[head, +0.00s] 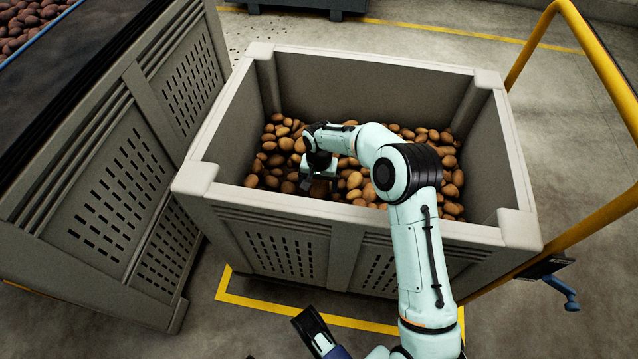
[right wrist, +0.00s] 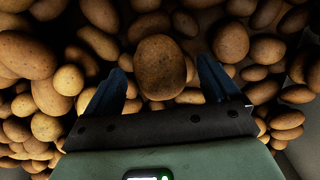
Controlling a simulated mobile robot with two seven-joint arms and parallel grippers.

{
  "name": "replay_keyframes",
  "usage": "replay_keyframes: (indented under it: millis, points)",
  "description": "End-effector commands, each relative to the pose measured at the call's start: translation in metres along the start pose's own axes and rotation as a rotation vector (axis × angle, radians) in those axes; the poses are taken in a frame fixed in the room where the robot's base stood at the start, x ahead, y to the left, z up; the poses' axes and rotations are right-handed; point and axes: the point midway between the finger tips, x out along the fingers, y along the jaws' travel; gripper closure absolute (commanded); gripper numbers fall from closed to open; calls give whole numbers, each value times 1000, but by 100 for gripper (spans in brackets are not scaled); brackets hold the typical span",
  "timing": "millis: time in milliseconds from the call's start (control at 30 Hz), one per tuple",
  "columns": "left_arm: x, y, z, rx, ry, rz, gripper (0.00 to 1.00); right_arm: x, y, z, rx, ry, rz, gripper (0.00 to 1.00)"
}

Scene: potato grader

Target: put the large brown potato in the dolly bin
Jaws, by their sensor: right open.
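A large brown potato (right wrist: 160,67) lies on the heap in the right wrist view, between the two fingers of my right gripper (right wrist: 165,88). The fingers are open, one on each side of it, with gaps. In the head view my right gripper (head: 318,178) is down inside a grey bin (head: 285,212), low over the potatoes; its fingertips are hard to make out. That view does not single out the large potato. A dark part with blue at the bottom edge may be my left gripper (head: 314,330); it is cut off. I cannot tell which container is the dolly bin.
Many potatoes (head: 448,160) cover the bin's floor. A grey slatted container (head: 110,205) stands close on the left. A yellow rail (head: 600,68) runs along the right, with a blue handle (head: 568,290). Yellow lines mark the floor around the bin.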

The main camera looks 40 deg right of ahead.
Motion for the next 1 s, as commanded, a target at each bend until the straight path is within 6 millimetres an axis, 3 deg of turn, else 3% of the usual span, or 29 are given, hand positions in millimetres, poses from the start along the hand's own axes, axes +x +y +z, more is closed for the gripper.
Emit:
replay_keyframes:
  millis: [300, 500, 700, 1000]
  points:
    - [-25, 23, -25, 27, 96, 43, 57, -69, 0, -1, 0, 5, -3, 11]
    - [-38, 35, -40, 40, 148, 66, 57, -103, 0, 0, 0, 3, -2, 11]
    - [-43, 41, -45, 45, 168, 76, 57, -116, 0, 0, 0, 2, -2, 11]
    - [-42, 41, -45, 46, 169, 76, 57, -116, 0, 0, 0, 1, -1, 11]
